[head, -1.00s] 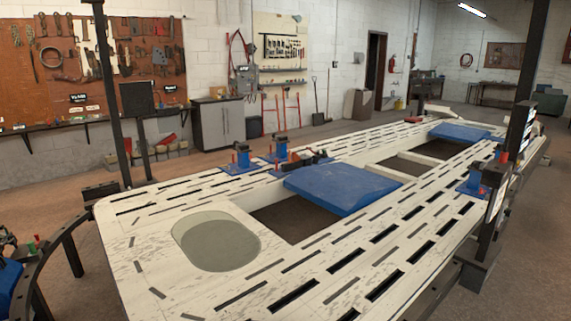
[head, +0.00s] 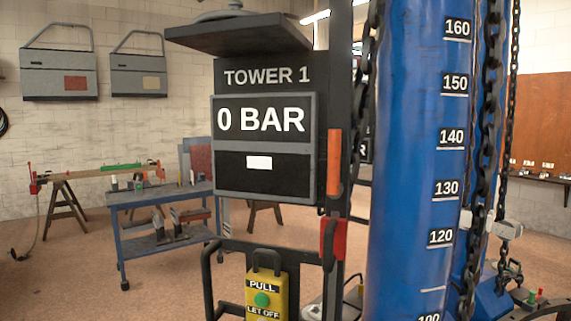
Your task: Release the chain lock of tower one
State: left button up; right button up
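Tower one stands close in front of me in the head view. Its black panel (head: 267,170) is lettered "TOWER 1", with a display (head: 262,121) reading "0 BAR". The blue column (head: 410,160) to its right carries a height scale, with numbers from about 100 at the bottom to 160 at the top. A dark chain (head: 487,130) hangs along the column. An orange handle (head: 333,163) and a red part (head: 331,240) sit on the panel's right edge. A yellow box (head: 266,298) reads "PULL" and "LET OFF". I cannot tell which part is the chain lock. Neither gripper is in view.
A blue bench (head: 160,194) with tools stands behind at left. A sawhorse (head: 68,212) stands further left. Two grey door panels (head: 57,75) hang on the wall. Brown floor shows between these and the tower. Another chain (head: 510,120) hangs at right.

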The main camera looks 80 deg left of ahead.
aim_at(334, 189)
jog(key=u, duration=2.3)
